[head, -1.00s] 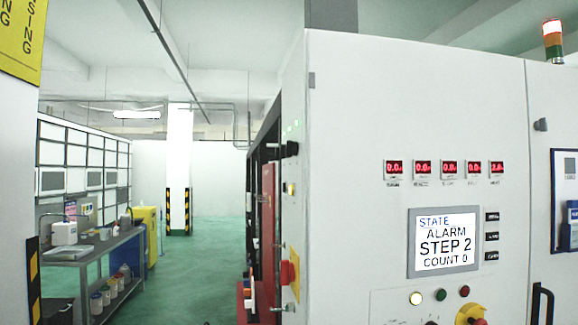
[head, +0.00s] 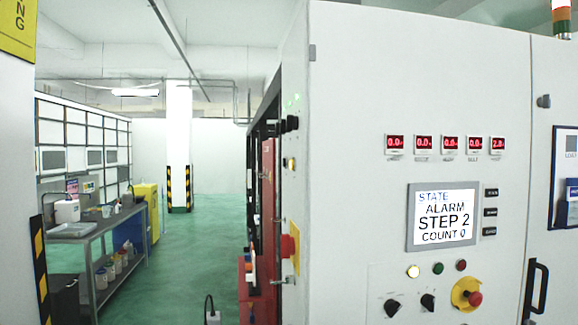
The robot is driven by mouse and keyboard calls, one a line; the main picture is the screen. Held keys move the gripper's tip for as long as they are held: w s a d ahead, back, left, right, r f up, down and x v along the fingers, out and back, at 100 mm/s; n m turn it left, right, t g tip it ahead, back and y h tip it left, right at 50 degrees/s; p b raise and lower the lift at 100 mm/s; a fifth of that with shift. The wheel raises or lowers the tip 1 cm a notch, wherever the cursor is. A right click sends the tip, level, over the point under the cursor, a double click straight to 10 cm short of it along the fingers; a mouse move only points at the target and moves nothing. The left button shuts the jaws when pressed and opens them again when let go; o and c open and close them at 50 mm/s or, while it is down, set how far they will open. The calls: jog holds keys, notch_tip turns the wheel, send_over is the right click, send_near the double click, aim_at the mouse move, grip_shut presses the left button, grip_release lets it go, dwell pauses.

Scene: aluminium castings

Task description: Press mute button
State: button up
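A tall white control cabinet (head: 350,130) fills the right half of the head view. Its screen (head: 442,217) reads STATE ALARM STEP 2 COUNT 0. Three small dark labelled buttons (head: 490,212) stand in a column right of the screen; their lettering is too small to read, so I cannot tell which one is mute. Below the screen are a lit yellowish lamp (head: 413,271), a green one (head: 438,268) and a dark red one (head: 461,265). Lower still are two black knobs (head: 392,307) and a red emergency stop (head: 474,298) on a yellow ring. My gripper is not in view.
Red digital displays (head: 449,143) line the cabinet above the screen. A black door handle (head: 535,290) sticks out at the right. A grey bench (head: 95,237) with containers stands at the left. Green floor (head: 190,250) between bench and cabinet is mostly clear.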

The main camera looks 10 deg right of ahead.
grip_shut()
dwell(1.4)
